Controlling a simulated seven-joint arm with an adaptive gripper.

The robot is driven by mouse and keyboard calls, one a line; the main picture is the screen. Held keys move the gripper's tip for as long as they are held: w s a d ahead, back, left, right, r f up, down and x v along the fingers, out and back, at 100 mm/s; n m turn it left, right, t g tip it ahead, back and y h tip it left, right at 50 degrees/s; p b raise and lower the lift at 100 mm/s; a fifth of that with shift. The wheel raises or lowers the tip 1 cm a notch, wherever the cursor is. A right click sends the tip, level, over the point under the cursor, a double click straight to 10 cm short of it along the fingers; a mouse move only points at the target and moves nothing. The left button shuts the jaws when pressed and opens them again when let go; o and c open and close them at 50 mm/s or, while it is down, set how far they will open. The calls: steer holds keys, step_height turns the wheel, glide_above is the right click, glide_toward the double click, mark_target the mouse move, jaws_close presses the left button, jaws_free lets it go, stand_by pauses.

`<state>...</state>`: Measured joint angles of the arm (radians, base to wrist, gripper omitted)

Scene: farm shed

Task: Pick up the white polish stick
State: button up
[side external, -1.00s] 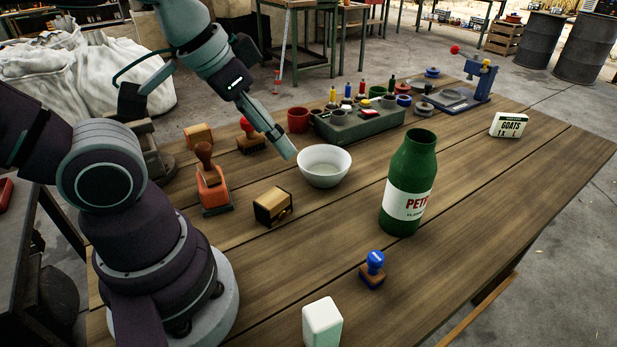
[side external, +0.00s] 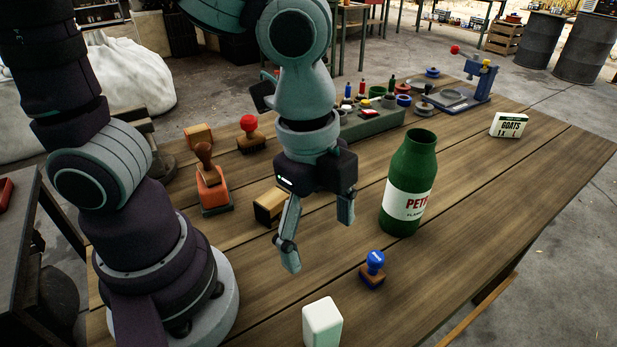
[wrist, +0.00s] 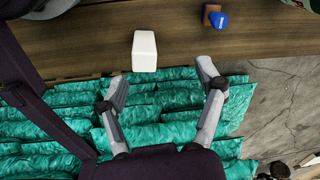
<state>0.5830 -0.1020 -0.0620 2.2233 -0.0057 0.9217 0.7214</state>
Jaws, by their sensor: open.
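The white polish stick (side external: 322,324) is a pale block with rounded edges. It stands on the wooden table at the near edge in the side view, its base cut off by the frame. In the wrist view the white polish stick (wrist: 144,51) lies ahead of the fingers, near the table edge. My gripper (side external: 318,243) is open and empty above the table, behind the block in the side view. In the wrist view my gripper (wrist: 161,77) has its fingers spread apart, and neither touches the block.
A blue-topped stamp (side external: 373,269) and a green bottle (side external: 408,180) stand to the right of my gripper. A wooden block (side external: 268,206) and an orange stamp (side external: 212,190) are to its left. Green bags (wrist: 170,105) lie beyond the table edge (side external: 450,310).

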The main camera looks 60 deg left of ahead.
mark_target(322, 327)
steer(key=s+d+f+m, duration=0.1)
steer(key=m, duration=0.1)
steer(key=d+f+m+g, duration=0.1)
steer(key=shift+s+d+f+m+y, duration=0.15)
steer(key=shift+s+d+m+y, duration=0.15)
steer(key=shift+s+d+m, duration=0.1)
steer(key=f, duration=1)
steer(key=shift+d, duration=0.3)
jaws_close()
